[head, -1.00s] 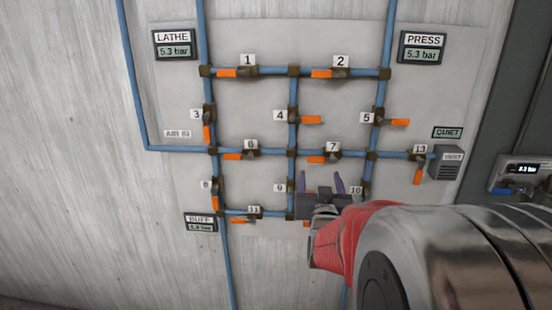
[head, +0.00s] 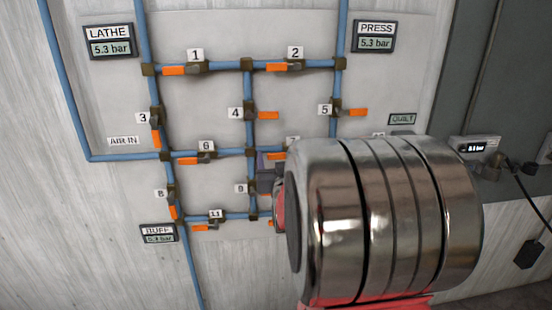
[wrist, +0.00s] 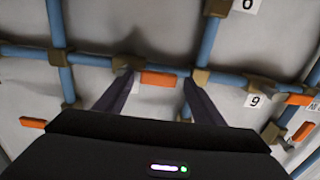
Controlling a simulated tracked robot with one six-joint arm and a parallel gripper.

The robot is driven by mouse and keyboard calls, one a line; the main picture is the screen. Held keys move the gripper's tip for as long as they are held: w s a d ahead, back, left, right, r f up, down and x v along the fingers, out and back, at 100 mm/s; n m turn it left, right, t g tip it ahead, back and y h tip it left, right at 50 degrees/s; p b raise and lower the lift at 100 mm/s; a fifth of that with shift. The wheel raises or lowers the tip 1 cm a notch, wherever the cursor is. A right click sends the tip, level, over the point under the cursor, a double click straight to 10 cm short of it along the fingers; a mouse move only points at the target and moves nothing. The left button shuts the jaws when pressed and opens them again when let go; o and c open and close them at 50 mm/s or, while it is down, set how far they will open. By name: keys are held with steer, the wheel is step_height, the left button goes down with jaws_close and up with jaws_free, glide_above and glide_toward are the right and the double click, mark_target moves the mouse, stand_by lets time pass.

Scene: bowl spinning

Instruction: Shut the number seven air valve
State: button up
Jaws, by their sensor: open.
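The number seven valve shows in part in the head view; its orange handle (head: 277,156) lies along the pipe, with its label cut off by my arm. In the wrist view, which looks upside down, its orange handle (wrist: 158,78) lies along the horizontal pipe, with the dark valve body (wrist: 125,63) at its left end. My gripper (wrist: 159,80) is open, with one finger towards each end of the handle. The left finger overlaps the valve body's edge, the right one the pipe junction. I cannot tell whether they touch. In the head view, my arm hides most of the gripper.
Pipes with other orange-handled valves surround it, including valve 4 (head: 268,115), valve 6 (head: 187,161) and valve 5 (head: 357,112). The lathe gauge (head: 110,41) and press gauge (head: 375,38) read 5.3 bar. My arm covers the panel's lower right.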

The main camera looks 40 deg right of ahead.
steer(key=shift+s, duration=0.1)
steer(key=shift+c, duration=0.7)
steer(key=c, duration=1.4)
